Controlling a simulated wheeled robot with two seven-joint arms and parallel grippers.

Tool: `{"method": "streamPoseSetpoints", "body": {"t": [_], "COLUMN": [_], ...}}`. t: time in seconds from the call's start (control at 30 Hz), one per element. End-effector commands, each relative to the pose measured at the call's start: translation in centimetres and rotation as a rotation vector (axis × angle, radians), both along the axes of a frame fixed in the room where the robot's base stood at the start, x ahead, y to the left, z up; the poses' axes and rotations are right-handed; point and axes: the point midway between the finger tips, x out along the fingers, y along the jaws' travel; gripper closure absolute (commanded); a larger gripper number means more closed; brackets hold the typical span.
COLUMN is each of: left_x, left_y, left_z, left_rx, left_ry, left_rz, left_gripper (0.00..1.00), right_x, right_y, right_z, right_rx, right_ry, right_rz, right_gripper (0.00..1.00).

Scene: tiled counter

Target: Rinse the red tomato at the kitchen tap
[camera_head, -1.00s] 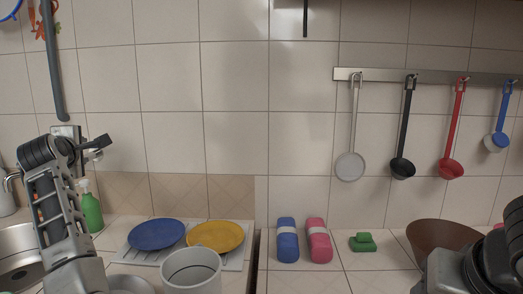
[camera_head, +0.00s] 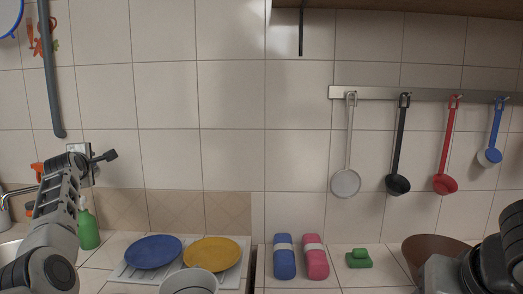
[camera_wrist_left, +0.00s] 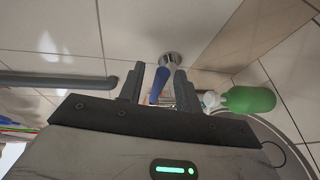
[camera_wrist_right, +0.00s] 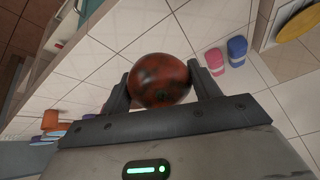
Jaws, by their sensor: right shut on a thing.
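The red tomato (camera_wrist_right: 158,80), dark red with darker patches, sits between the fingers of my right gripper (camera_wrist_right: 160,77), which is shut on it, in the right wrist view. The tomato and right fingers are outside the head view. My left gripper (camera_head: 106,157) is at the left near the tiled wall, above the green bottle. In the left wrist view its fingers (camera_wrist_left: 159,75) are apart, with a blue-tipped metal fitting (camera_wrist_left: 162,82) showing between them; contact cannot be told. A grey tap spout (camera_head: 18,191) shows at the far left, above the sink edge (camera_head: 10,248).
A green bottle (camera_head: 88,230) stands by the wall. Blue (camera_head: 153,252) and yellow plates (camera_head: 213,254) lie on a rack behind a grey pot (camera_head: 190,283). Blue (camera_head: 284,262) and pink sponges (camera_head: 316,262), a green sponge (camera_head: 358,259) and a brown bowl (camera_head: 432,254) are right. Ladles hang above.

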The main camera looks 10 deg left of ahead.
Motion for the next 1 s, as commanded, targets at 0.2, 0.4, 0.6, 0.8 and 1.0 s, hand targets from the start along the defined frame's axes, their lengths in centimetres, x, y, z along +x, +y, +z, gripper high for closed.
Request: {"method": "streamPoseSetpoints", "body": {"t": [0.2,0.4,0.6,0.8,1.0], "left_x": [0.72,0.89,0.88,0.87,0.85], "left_y": [0.45,0.47,0.47,0.46,0.55], "left_z": [-0.23,-0.33,-0.34,-0.35,-0.49], "left_rx": [0.0,0.0,0.0,0.0,-0.003], "left_ry": [0.001,0.0,0.0,0.0,0.002], "left_rz": [0.0,-0.001,-0.001,-0.001,-0.028], "left_gripper": [0.66,0.66,0.72,1.0,1.0], "right_x": [0.01,0.02,0.02,0.02,0.02], "right_y": [0.0,-0.01,-0.01,-0.01,-0.01], "right_z": [0.41,0.44,0.44,0.44,0.11], "right_rx": [0.0,0.0,0.0,0.0,0.0], "right_ry": [-0.001,-0.001,-0.001,-0.001,-0.001], "right_rz": [0.0,0.0,0.0,0.0,0.0], "right_gripper": [0.65,0.65,0.65,0.65,0.65]}}
